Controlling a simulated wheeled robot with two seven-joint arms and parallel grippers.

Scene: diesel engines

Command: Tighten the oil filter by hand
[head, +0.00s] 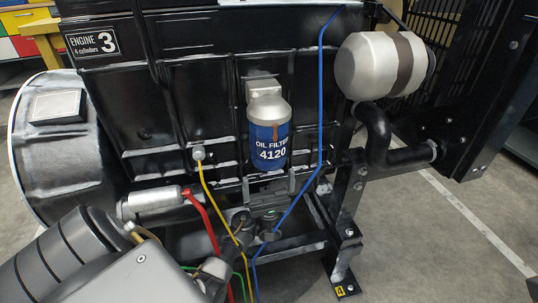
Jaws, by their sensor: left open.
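The oil filter (269,146) is a blue can with a silver upper part, marked "OIL FILTER 4120". It hangs upright under a light grey mount (263,88) on the side of the black engine (190,85). An orange-brown vertical mark shows near its upper front. My left arm comes in from the lower left. My left gripper (256,220) is open and empty, below the filter and apart from it. Its fingers are small and partly lost among dark parts and hoses. My right gripper is not in view.
A blue line (321,100) runs down just right of the filter. Yellow (208,190) and red (207,218) lines run at the lower left, near my arm. A silver canister (368,65) and black pipe (376,130) are at right. Open floor (430,240) lies lower right.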

